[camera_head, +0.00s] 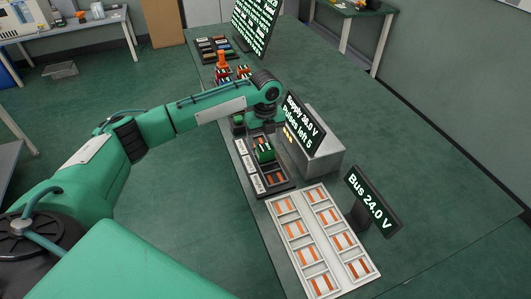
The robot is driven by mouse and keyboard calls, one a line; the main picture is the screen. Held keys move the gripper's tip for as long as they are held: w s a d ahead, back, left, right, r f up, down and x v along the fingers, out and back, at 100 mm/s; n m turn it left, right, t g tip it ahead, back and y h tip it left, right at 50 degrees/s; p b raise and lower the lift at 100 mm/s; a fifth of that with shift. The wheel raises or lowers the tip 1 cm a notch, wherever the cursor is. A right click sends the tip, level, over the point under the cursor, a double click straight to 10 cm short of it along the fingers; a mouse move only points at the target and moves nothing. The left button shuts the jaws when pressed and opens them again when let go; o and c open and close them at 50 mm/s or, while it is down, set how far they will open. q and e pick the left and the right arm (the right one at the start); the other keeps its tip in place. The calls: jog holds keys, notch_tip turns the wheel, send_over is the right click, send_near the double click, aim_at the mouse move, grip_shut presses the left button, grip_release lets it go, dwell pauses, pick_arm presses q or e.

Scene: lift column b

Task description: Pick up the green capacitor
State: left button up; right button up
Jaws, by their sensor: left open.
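The green capacitor (265,152) appears as a small green block at the black slotted tray (281,188), in its upper part. My left arm reaches in from the left and bends down at the wrist over the table. My left gripper (261,127) is open, pointing down just above and behind the capacitor. Its fingertips are small and dark here, so I cannot tell whether they touch it. My right gripper is out of view.
A grey supply box (318,152) with a screen stands close to the right of the gripper. A white slotted rack (318,240) and a bus display (373,201) are nearer. Red-and-green parts (223,73) and another tray (213,48) lie farther back. The table's right side is clear.

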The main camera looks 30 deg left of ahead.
aim_at(265, 147)
pick_arm(q)
jog(key=f, duration=0.5)
jog(key=shift+s+p, duration=0.2)
jog(key=shift+p, duration=0.1)
jog(key=shift+c, duration=0.6)
jog(key=c, duration=1.1)
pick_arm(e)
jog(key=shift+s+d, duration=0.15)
